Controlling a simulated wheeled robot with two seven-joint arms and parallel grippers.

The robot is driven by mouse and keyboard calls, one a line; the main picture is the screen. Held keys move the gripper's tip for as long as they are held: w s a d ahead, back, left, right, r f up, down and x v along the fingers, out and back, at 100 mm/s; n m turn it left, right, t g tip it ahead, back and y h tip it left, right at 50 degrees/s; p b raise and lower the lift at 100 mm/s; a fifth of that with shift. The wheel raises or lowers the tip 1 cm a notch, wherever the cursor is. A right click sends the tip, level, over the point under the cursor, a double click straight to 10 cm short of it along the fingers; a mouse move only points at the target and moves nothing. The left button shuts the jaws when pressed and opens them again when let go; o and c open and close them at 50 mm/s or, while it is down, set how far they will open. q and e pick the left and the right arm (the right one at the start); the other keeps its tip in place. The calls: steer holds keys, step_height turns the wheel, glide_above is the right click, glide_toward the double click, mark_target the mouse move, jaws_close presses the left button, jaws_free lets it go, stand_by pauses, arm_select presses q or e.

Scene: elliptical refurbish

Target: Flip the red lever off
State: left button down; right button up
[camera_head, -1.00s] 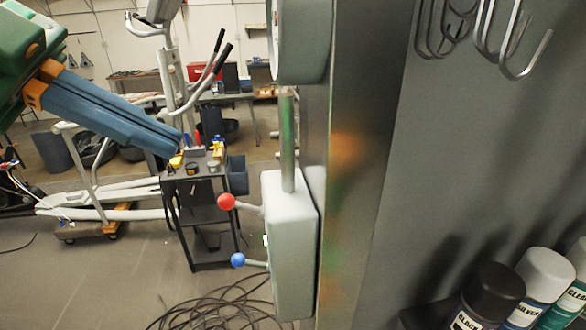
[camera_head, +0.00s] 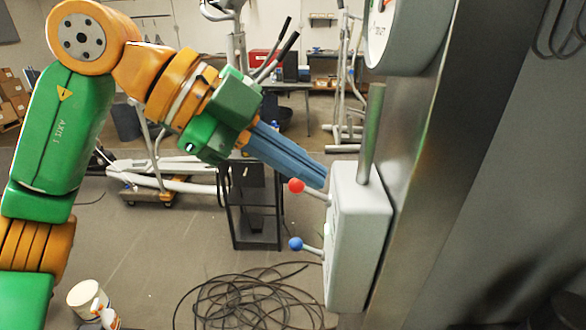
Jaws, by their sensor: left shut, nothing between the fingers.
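The red lever (camera_head: 297,186) is a red ball on a short grey rod, standing out to the left from a pale grey box (camera_head: 358,240). Below it on the same box is a blue-balled lever (camera_head: 296,244). My left gripper (camera_head: 318,178) has long blue fingers, shut and empty, pointing down and right. Its tips are just above and to the right of the red ball, over the lever's rod, close to the box. I cannot tell whether they touch the lever. My right gripper is out of view.
The box is fixed to a metal post (camera_head: 430,200) with a pipe (camera_head: 371,130) above it and a round gauge (camera_head: 405,35) higher up. A coil of black cable (camera_head: 245,300) lies on the floor below. A dark cart (camera_head: 255,215) stands behind. A white bucket (camera_head: 85,297) is at bottom left.

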arm_select(q)
steer(key=shift+w+a+f+p, duration=0.3)
steer(key=shift+w+a+f, duration=0.45)
steer(key=shift+f, duration=0.25)
steer(key=shift+d, duration=0.15)
